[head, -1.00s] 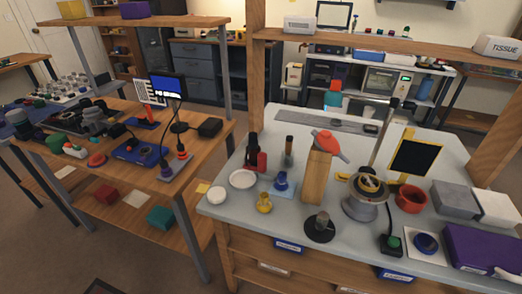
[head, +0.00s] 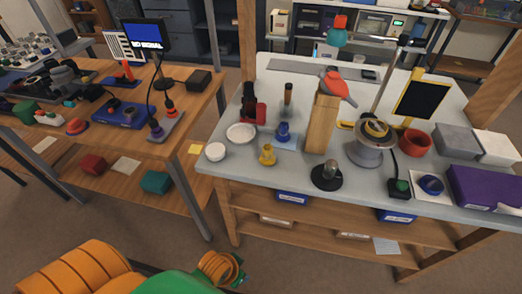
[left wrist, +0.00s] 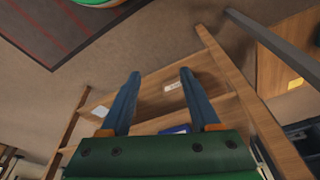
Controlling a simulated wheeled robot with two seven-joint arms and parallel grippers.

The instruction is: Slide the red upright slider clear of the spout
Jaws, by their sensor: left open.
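On the grey-topped bench in the head view, a small red upright piece (head: 261,113) stands beside a dark upright holder (head: 249,97). An orange-red rounded piece (head: 338,86) sits on top of a tall wooden block (head: 321,122). I cannot tell for sure which red part is the slider, nor make out the spout. My left gripper (left wrist: 158,72) shows in the left wrist view with its two blue fingers apart and nothing between them. It is away from the bench top, above the floor and facing wooden shelving. My right gripper is not in view.
The bench (head: 225,165) also holds a white dish (head: 241,132), a yellow piece (head: 267,155), a grey round stand (head: 371,153), a red bowl (head: 414,143) and a purple case (head: 485,187). A cluttered wooden table (head: 195,112) stands to the left.

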